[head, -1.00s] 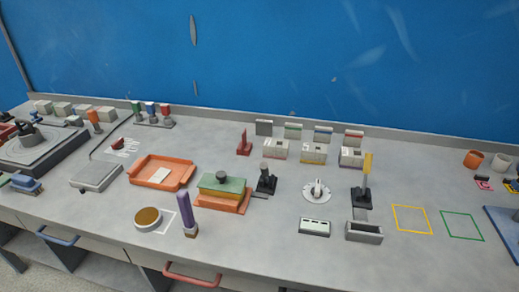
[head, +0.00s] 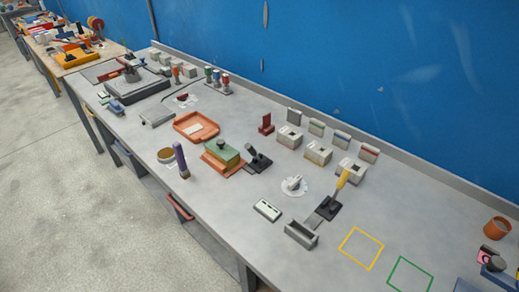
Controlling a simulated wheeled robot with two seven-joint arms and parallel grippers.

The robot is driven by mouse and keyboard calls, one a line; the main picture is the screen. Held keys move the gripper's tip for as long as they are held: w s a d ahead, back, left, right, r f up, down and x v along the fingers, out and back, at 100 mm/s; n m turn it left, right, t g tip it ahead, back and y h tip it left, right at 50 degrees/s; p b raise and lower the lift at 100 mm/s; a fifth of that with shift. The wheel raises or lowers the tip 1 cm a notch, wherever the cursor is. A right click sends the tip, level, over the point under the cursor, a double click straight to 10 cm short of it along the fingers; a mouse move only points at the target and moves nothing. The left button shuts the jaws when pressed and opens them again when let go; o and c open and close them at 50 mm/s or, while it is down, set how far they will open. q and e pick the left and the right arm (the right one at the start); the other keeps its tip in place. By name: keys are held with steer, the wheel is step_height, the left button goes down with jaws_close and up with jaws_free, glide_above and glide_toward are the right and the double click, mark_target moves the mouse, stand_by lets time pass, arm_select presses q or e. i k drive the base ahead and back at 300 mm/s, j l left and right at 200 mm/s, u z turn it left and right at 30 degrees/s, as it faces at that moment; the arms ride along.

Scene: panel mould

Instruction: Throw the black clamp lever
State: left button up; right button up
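The black clamp lever (head: 252,152) rises from a black base (head: 260,164) on the grey bench, near its middle. Its arm leans up and to the left in the head view. It stands just right of a mould with a green upper part (head: 221,153) and an orange base (head: 219,167). I cannot tell whether the lever touches the mould. A second lever with a yellow handle (head: 342,178) stands on a dark base (head: 328,209) further right. Neither of my grippers is in view.
An orange tray (head: 183,134), a purple-handled tool (head: 181,160) and a round brown-topped pot (head: 167,155) stand left of the mould. A white dial (head: 294,185) and a grey trough (head: 301,235) are to the right. Open floor (head: 80,220) lies in front.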

mark_target(248, 147)
steer(key=i+j+z, duration=0.1)
steer(key=j+z, duration=0.35)
steer(key=j, duration=0.3)
steer(key=j+z, duration=0.45)
steer(key=j, duration=0.25)
